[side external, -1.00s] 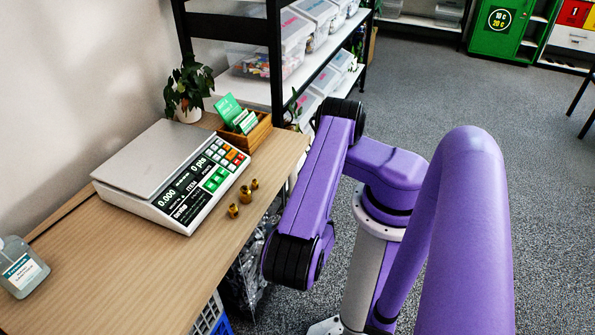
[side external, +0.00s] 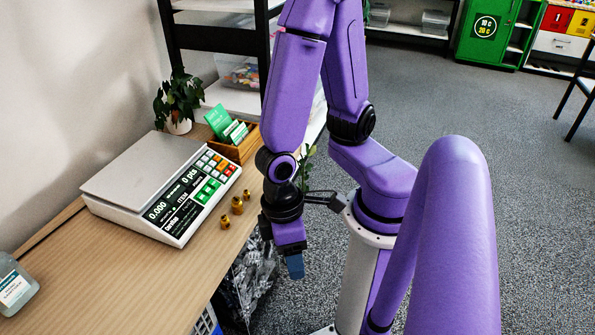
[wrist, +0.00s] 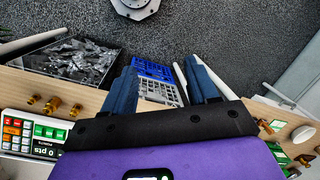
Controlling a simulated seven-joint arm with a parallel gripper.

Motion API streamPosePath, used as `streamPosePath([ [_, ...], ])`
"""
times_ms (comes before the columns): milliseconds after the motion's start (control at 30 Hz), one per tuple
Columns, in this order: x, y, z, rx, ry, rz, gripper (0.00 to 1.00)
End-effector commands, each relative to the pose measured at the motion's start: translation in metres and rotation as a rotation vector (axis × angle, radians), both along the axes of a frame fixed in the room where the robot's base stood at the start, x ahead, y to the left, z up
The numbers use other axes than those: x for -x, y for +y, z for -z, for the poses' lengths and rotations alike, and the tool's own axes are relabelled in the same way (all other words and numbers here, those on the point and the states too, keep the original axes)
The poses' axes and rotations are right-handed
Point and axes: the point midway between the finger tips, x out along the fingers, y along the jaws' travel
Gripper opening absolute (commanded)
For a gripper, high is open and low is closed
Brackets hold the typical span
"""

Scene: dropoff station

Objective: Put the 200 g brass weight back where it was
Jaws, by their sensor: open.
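Three small brass weights stand in a row on the wooden bench (side external: 190,285), beside the scale's keypad: a near one (side external: 225,221), a middle one (side external: 237,206) and a far one (side external: 247,194). I cannot read which is 200 g. In the wrist view brass weights also show at the left (wrist: 54,106). The white scale (side external: 150,185) has an empty pan and reads 0.000. My gripper (side external: 295,266) points down beside the bench's right edge, right of the weights. In the wrist view its blue fingers (wrist: 162,88) are apart, with nothing held between them.
A plant (side external: 180,100) and a wooden card box (side external: 232,146) stand behind the scale. A clear bottle (side external: 14,285) is at the bench's left. A bin of dark metallic pieces (wrist: 70,62) and a blue crate (wrist: 153,69) are below the bench edge. The front bench is clear.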

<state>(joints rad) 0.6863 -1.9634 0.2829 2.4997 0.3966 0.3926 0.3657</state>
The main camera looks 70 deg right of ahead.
Motion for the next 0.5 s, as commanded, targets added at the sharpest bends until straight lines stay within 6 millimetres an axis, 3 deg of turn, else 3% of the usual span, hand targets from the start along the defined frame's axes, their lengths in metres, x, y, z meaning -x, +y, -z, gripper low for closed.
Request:
streamPosePath([
  [33, -0.002, -0.004, -0.017, -0.028, -0.006, -0.061, 0.58],
  [200, -0.01, -0.029, -0.063, -0.063, -0.05, -0.28, 0.58],
  [333, -0.016, -0.053, -0.09, -0.061, -0.103, -0.417, 0.58],
  [500, -0.021, -0.077, -0.112, -0.039, -0.155, -0.521, 0.58],
])
